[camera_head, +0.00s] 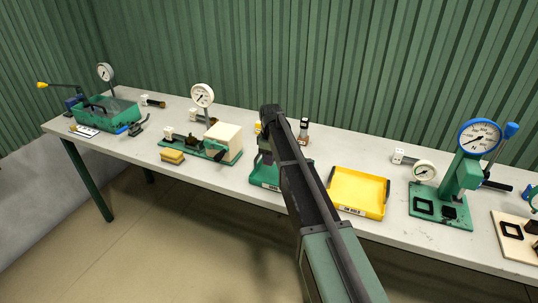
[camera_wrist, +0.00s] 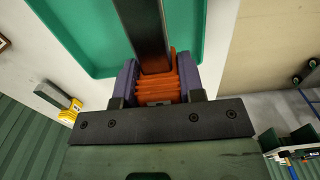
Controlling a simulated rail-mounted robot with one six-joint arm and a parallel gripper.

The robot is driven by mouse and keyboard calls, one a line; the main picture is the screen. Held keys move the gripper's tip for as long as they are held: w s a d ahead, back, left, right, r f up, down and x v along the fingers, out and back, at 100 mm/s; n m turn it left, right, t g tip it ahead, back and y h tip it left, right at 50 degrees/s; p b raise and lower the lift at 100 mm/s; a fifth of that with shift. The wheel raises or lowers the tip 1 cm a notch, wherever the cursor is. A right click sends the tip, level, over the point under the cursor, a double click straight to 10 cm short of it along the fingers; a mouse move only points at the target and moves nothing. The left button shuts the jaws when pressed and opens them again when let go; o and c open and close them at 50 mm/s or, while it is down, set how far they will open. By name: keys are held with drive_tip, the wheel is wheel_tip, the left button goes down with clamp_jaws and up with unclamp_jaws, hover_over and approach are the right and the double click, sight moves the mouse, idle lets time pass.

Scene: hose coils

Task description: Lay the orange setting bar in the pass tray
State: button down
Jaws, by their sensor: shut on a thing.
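My gripper (camera_wrist: 158,84) is shut on an orange ribbed piece, the orange setting bar (camera_wrist: 156,89), held between its two purple fingers. A long dark bar (camera_wrist: 143,28) runs from the orange piece to the top of the wrist view. Below it lies a green tray (camera_wrist: 205,35), which also shows in the head view (camera_head: 266,184), partly behind my arm. A yellow tray (camera_head: 358,191) stands to its right. I cannot tell the bar's height above the green tray.
A cream block on a green fixture (camera_head: 222,140) stands left of the green tray, with a yellow block (camera_head: 172,156) nearby. A blue-rimmed gauge stand (camera_head: 455,185) is right of the yellow tray.

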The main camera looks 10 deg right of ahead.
sight(270, 178)
drive_tip(key=shift+s+a+r, duration=0.1)
drive_tip(key=shift+r, duration=0.05)
wheel_tip(270, 178, down, 6)
drive_tip(key=b, duration=0.6)
drive_tip(key=shift+f, duration=0.2)
drive_tip(key=shift+f+b, duration=0.6)
drive_tip(key=shift+b, duration=0.15)
idle(1.1)
drive_tip(key=c, duration=0.6)
unclamp_jaws()
drive_tip(key=shift+c, duration=0.2)
drive_tip(key=shift+r, duration=0.1)
drive_tip(key=shift+r+p, duration=4)
drive_tip(key=shift+p, duration=0.1)
